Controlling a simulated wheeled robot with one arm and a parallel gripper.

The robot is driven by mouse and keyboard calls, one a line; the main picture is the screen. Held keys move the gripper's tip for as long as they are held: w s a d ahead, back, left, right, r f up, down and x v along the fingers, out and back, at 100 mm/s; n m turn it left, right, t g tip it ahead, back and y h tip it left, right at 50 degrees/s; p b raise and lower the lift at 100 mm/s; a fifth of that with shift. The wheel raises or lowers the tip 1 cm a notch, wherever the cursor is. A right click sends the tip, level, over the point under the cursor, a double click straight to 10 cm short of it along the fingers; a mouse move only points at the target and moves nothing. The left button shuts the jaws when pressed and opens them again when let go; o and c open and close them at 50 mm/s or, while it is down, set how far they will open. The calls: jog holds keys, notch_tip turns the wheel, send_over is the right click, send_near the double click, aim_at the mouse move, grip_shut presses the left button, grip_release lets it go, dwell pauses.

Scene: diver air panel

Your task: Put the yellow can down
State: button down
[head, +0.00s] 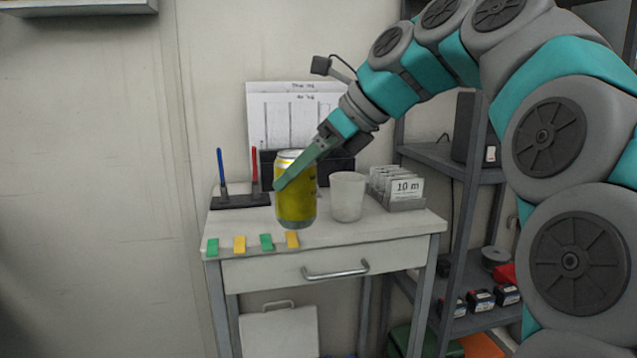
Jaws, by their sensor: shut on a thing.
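The yellow can (296,204) is upright, with a silver top and base, near the middle of the small table (400,225). My gripper (284,182) reaches in from the upper right and is shut on the can's upper part. One green finger shows across the can's front; the other finger is hidden. The can's base shows in front of the tabletop, and I cannot tell whether it touches it.
A frosted cup (347,197) stands close right of the can. A card box (397,188) marked "10 m" is at the table's right. A pen stand (240,201) is at the back left. Green and yellow tags (239,244) line the front edge. Shelves (455,160) stand at right.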

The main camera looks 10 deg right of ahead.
jog(key=shift+w+d+f, duration=0.8)
jog(key=shift+w+d, duration=0.05)
jog(key=shift+w, duration=1.1)
jog(key=shift+w+d+f, duration=0.75)
jog(key=shift+w+d, duration=0.05)
jog(key=shift+w, duration=1.1)
jog(key=shift+w+d+f, duration=0.8)
jog(key=shift+w+d, duration=0.05)
jog(key=shift+w, duration=1.1)
jog(key=shift+f, duration=0.15)
grip_release()
